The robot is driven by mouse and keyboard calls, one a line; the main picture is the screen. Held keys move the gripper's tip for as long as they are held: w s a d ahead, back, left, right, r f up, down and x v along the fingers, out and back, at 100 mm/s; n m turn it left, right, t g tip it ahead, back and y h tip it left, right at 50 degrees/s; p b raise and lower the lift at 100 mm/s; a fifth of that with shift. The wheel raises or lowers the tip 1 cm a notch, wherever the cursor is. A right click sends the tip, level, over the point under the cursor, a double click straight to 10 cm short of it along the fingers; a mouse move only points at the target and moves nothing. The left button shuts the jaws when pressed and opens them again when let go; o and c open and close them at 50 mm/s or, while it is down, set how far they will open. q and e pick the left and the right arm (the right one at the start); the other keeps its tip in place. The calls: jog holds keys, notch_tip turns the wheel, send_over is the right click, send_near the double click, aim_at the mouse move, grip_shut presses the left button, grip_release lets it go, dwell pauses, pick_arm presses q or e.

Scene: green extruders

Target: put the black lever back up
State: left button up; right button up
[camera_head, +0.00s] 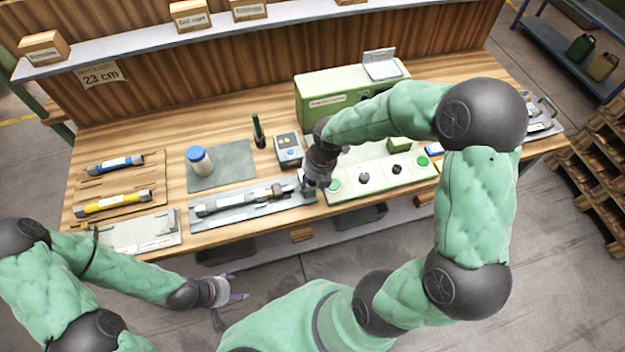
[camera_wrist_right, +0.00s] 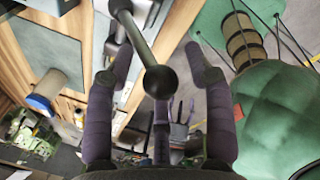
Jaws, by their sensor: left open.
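The lever shows in the right wrist view as a grey metal rod ending in a black ball knob (camera_wrist_right: 160,80). The rod runs from the top of that view down to the knob. My right gripper (camera_head: 313,188) is over the front edge of the bench, and it hides the lever in the head view. In the wrist view its dark purple fingers (camera_wrist_right: 158,60) stand apart on both sides of the knob, with visible gaps. My left gripper (camera_head: 232,291) is open and empty in front of the bench, away from the lever.
A blue-capped bottle (camera_head: 199,161) and a green box (camera_head: 320,99) stand farther back. The floor before the bench is clear.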

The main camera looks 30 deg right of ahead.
jog(key=c, duration=0.9)
jog(key=shift+f, duration=0.1)
grip_shut()
